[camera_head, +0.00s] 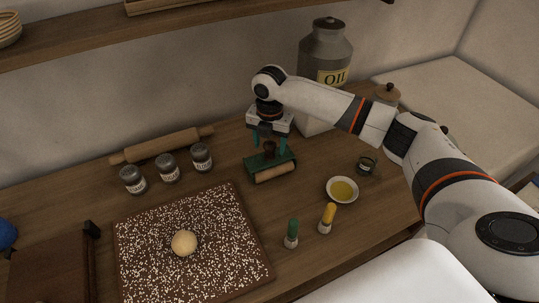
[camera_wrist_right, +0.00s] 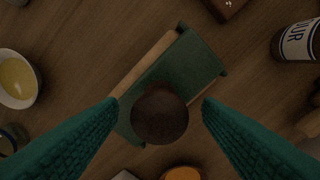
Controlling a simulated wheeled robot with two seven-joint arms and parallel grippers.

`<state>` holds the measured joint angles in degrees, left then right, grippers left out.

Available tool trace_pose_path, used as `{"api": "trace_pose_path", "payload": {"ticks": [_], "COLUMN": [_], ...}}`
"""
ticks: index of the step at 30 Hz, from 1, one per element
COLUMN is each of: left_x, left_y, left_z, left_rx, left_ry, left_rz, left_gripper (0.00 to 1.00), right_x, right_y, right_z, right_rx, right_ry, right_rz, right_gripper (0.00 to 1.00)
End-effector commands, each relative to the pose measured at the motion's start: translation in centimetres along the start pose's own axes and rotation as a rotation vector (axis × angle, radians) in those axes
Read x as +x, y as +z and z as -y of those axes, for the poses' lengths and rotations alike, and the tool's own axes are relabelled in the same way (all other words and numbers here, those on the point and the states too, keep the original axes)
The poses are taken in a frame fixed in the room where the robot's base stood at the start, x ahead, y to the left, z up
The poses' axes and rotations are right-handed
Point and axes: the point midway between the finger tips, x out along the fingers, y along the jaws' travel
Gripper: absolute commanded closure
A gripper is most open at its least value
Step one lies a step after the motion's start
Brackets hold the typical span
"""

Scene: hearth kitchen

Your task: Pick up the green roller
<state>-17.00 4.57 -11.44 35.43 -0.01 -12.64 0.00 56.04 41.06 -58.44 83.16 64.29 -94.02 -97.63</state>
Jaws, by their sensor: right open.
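The green roller (camera_head: 268,170) stands on the wooden counter, with a green frame, a pale wooden cylinder along its near side and a dark brown round knob on top. In the right wrist view the green roller (camera_wrist_right: 190,68) lies diagonally, its knob (camera_wrist_right: 160,113) nearest the camera. My right gripper (camera_head: 270,136) points down right above the roller. Its teal fingers are open, one on each side of the knob, with a gap showing on both sides in the wrist view (camera_wrist_right: 160,103). My left gripper is not in view.
A speckled board (camera_head: 150,235) with a dough ball (camera_head: 184,243) lies at the front. Several labelled jars (camera_head: 168,168) and a rolling pin (camera_head: 163,145) are at left. An oil bowl (camera_head: 342,190), green (camera_head: 291,234) and yellow (camera_head: 327,218) bottles stand at right; the oil can (camera_head: 325,60) is behind.

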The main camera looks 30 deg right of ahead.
Motion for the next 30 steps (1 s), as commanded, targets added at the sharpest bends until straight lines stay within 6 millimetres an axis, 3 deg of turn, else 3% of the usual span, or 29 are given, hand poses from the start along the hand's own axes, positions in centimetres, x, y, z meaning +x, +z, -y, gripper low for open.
{"api": "trace_pose_path", "payload": {"ticks": [2, 6, 14, 24, 30], "left_x": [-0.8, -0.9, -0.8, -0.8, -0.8], "left_y": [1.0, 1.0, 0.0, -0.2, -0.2], "left_z": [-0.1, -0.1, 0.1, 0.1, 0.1], "left_rx": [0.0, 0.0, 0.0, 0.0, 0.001], "left_ry": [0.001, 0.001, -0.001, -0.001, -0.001], "left_rz": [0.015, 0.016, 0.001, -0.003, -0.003], "left_gripper": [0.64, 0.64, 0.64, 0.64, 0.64], "right_x": [1.1, 2.7, 3.1, 3.0, 2.9], "right_y": [0.1, 0.1, 0.0, 0.0, 0.0], "right_z": [-0.1, 0.0, 0.0, 0.0, 0.0], "right_rx": [0.0, 0.0, 0.0, 0.0, 0.001], "right_ry": [0.004, 0.002, 0.0, -0.001, -0.001], "right_rz": [0.003, 0.0, -0.001, -0.002, -0.002], "right_gripper": [0.41, 0.41, 0.41, 0.92, 0.92]}}
